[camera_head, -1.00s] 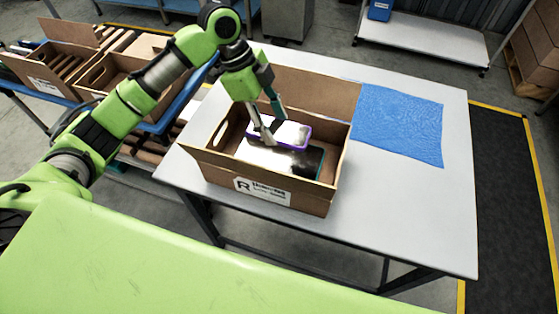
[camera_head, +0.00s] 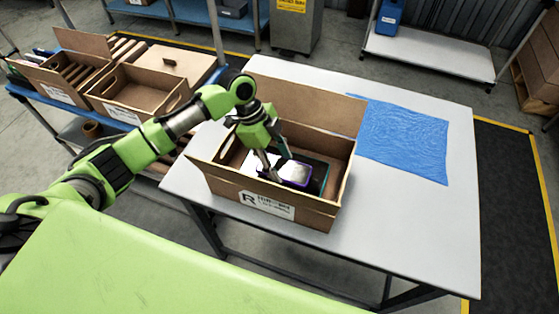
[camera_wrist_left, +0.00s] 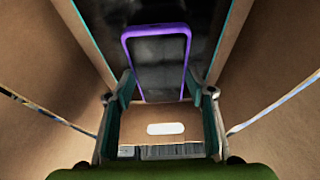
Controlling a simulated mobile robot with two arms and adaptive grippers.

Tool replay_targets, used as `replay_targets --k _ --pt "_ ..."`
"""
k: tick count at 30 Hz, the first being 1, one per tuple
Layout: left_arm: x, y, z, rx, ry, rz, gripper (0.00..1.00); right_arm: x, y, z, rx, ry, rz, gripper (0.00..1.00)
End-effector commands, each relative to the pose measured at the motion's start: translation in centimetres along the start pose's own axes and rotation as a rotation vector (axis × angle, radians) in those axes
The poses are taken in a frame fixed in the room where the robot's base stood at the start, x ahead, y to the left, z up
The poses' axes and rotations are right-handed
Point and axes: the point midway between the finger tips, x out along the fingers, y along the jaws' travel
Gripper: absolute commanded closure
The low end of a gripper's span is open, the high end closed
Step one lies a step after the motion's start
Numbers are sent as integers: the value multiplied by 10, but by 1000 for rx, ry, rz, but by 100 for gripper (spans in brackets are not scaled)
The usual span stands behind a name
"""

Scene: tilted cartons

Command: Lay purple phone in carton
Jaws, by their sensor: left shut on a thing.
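The purple phone (camera_head: 299,174), a dark-faced slab with a purple rim, is inside the open carton (camera_head: 322,213) on the table. In the left wrist view the phone (camera_wrist_left: 157,60) has its near end between my fingertips. My left gripper (camera_head: 277,172) reaches down into the carton and is shut on the phone; its fingers also flank it in the wrist view (camera_wrist_left: 163,92). A larger dark device with a teal edge (camera_head: 321,180) lies beneath or behind the phone. I cannot tell whether the two touch. My right gripper is out of view.
The carton's flap (camera_head: 310,105) stands up at the back. Blue bubble wrap (camera_head: 402,138) lies right of it on the white table (camera_head: 425,230). More cartons (camera_head: 135,92) stand on a blue-edged bench at left. The table's right side is clear.

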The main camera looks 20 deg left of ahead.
Motion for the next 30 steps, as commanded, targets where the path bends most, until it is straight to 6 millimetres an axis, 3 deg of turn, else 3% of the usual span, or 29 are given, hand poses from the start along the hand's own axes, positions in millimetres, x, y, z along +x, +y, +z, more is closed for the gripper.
replay_targets --k 16,17,18,30 --pt "10 -1 4 0 1 -1 77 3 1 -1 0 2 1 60" --pt "11 0 4 0 1 0 45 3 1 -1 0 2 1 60" --pt "11 0 4 0 1 0 35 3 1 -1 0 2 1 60" --pt "7 0 3 0 0 -1 34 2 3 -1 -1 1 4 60"
